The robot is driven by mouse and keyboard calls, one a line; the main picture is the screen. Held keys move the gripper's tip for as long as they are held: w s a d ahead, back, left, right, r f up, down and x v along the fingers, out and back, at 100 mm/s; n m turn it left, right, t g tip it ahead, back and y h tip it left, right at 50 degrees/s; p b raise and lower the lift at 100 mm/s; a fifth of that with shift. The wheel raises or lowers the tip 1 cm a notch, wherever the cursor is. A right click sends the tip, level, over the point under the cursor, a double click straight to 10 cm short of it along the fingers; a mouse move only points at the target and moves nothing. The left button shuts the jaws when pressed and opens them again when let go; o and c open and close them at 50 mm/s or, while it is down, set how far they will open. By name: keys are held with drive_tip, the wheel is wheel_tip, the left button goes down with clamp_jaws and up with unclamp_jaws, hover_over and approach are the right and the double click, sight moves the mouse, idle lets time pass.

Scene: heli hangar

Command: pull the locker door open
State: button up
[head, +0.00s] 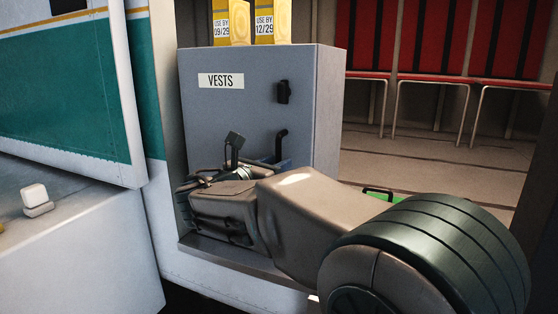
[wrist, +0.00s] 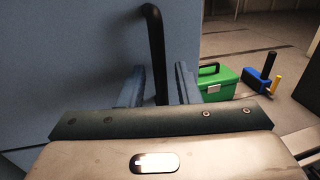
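The locker (head: 325,100) is a blue-grey box with a "VESTS" label (head: 221,81) on its front door (head: 230,115). The door looks shut. A black handle (head: 281,142) stands out from the door low on its right side; it also shows in the wrist view (wrist: 156,45). My gripper (wrist: 160,88) is at the handle, with one finger on each side of its lower part. The fingers look apart, with small gaps to the handle. In the head view my arm hides most of the gripper and the lower door.
A black latch (head: 284,92) sits above the handle. A green case (wrist: 221,86) and a blue thing with a black grip (wrist: 262,75) lie to the right. Red seats (head: 435,40) are behind.

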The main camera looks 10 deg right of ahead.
drive_tip(key=shift+x, duration=0.8)
clamp_jaws()
drive_tip(key=shift+s, duration=0.1)
